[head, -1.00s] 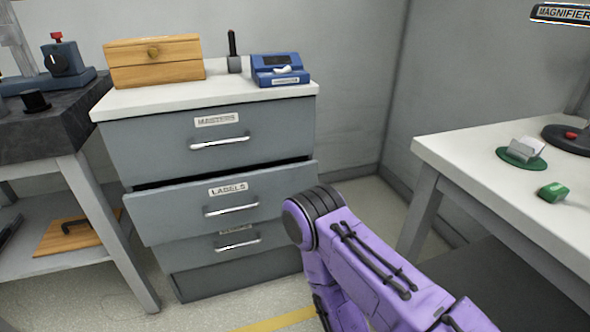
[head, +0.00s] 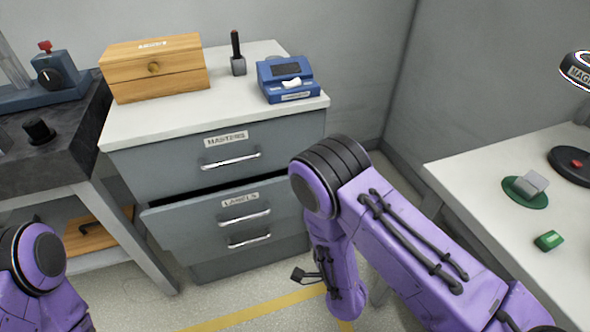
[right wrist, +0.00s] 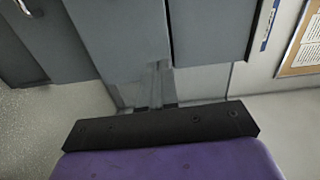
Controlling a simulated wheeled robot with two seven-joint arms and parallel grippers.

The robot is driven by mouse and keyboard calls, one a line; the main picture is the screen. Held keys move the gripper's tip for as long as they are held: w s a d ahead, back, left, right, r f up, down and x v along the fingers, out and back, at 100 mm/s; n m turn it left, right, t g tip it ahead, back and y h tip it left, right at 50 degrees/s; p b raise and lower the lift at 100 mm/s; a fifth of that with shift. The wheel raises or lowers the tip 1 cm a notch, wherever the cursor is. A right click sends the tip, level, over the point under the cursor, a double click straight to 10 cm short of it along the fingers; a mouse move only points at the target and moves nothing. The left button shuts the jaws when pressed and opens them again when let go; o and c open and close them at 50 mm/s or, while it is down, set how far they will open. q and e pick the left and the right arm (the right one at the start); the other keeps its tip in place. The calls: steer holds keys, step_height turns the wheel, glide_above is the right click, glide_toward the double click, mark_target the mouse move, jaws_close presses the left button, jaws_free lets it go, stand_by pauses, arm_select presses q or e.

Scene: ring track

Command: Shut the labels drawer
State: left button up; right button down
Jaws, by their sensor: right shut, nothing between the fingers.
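The labels drawer (head: 185,229) is the grey drawer below the masters drawer (head: 180,166). It stands partly pulled out, with a dark gap above its front. Its bar handle (head: 245,218) sits under the LABELS sign. My right gripper (head: 297,274) shows small and dark, low in front of the cabinet's right side, apart from the drawer front as far as I can tell. It is shut and empty. In the right wrist view, grey cabinet panels fill the top behind my black gripper mount. Only an upper part of my left arm shows; its gripper is out of view.
A wooden box (head: 150,81) and a blue device (head: 287,83) stand on the cabinet top. A dark bench (head: 60,165) is at the left, a white table (head: 470,185) at the right. Open floor (head: 235,300) lies in front of the cabinet.

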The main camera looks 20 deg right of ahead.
arm_select(q)
steer(key=shift+w, duration=0.1)
arm_select(e)
steer(key=w, duration=1.4)
